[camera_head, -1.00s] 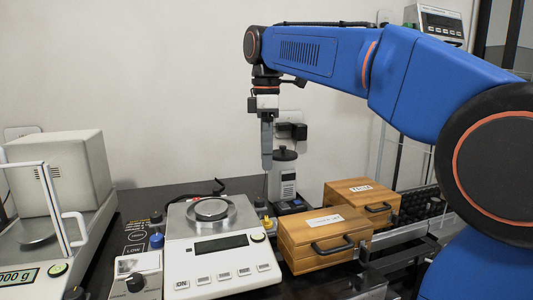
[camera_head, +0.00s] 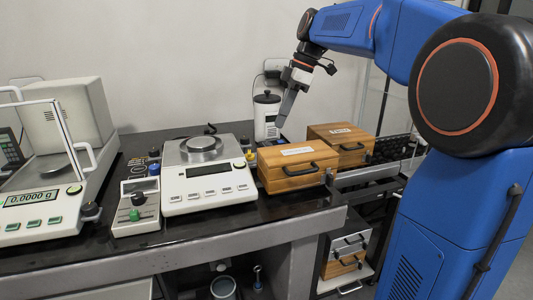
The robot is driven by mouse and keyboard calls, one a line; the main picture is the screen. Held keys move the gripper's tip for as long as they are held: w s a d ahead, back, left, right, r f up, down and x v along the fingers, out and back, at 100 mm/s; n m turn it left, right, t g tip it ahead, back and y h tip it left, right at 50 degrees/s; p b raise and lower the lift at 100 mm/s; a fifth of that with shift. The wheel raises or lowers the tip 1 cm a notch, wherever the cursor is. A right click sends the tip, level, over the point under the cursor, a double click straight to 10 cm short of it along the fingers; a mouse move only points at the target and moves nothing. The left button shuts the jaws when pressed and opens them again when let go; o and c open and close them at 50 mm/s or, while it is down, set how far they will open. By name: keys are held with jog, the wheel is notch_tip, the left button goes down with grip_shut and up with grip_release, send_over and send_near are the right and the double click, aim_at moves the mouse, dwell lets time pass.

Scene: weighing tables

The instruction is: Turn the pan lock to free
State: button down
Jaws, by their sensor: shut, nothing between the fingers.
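My gripper (camera_head: 283,118) is shut and empty, tilted down to the left. It appears above the back of the wooden boxes, beside a white canister. I cannot tell for certain which control is the pan lock. A small grey control box (camera_head: 127,221) at the front of the table carries a black knob (camera_head: 138,198) and a green button (camera_head: 134,215). The flat white balance (camera_head: 210,188) has a round metal pan (camera_head: 201,149). My gripper is apart from all of these.
Two wooden boxes with handles, one in front (camera_head: 295,168) and one behind (camera_head: 340,143), stand right of the flat balance. The white canister (camera_head: 266,117) stands behind them. The dark table's front edge (camera_head: 200,245) is clear. A bucket (camera_head: 223,288) is below.

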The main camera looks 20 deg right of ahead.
send_near(253, 160)
jog(key=d+f, duration=0.1)
jog(key=f, duration=0.2)
jog(key=d+f, duration=0.1)
jog(key=shift+s+d+f, duration=0.15)
jog(key=shift+s+d, duration=0.15)
jog(key=shift+s, duration=0.1)
jog(key=a, duration=0.2)
jog(key=shift+w+a+f, duration=0.35)
jog(key=shift+w, duration=0.05)
jog(key=shift+w+a, duration=0.25)
jog(key=shift+a, duration=0.45)
